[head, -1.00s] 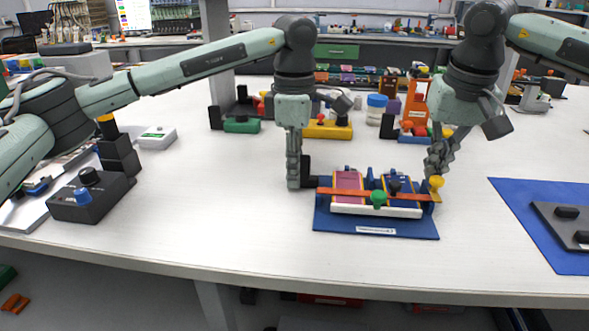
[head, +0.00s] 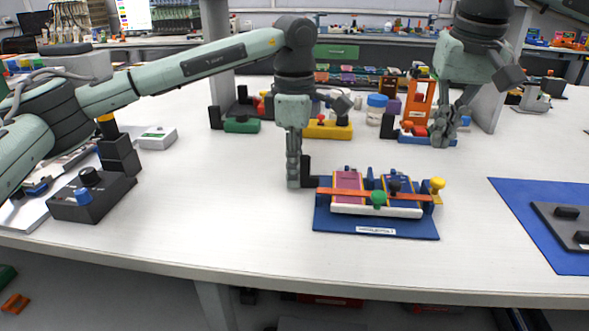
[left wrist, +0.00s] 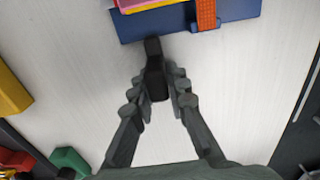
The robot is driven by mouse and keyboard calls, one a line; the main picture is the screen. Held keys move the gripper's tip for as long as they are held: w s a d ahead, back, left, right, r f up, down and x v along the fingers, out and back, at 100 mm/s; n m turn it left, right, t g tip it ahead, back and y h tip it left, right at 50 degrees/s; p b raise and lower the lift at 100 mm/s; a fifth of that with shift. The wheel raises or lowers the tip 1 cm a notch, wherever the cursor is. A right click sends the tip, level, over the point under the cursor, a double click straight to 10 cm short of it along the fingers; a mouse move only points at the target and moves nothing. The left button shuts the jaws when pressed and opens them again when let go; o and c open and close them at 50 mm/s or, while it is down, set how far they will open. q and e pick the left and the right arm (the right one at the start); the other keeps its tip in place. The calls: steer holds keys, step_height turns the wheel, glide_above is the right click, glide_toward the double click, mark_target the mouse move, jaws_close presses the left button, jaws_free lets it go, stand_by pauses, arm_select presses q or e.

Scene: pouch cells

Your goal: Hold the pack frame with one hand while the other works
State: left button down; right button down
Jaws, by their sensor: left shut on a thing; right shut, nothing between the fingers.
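The pack frame (head: 375,231) is a blue base with a white front bar, lying on the white table. It holds a pink pouch cell (head: 348,184) and a blue one (head: 399,189) with yellow edges. An orange strap (head: 330,191) crosses the front, with a green knob (head: 379,198) at its middle and a yellow knob (head: 437,184) at its right end. My left gripper (head: 293,183) is shut on the frame's black handle (left wrist: 155,75) at the left side. My right gripper (head: 439,142) is shut and empty, above the table behind the frame.
An orange stand (head: 416,98) on a blue base is beside my right gripper. A yellow block (head: 327,130) and a green block (head: 241,125) stand further back. A blue mat (head: 530,225) lies at right, a black control box (head: 92,205) at left. The table's front is clear.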

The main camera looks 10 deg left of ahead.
stand_by(0.4)
arm_select(q)
steer(key=c, duration=1.4)
jaws_free()
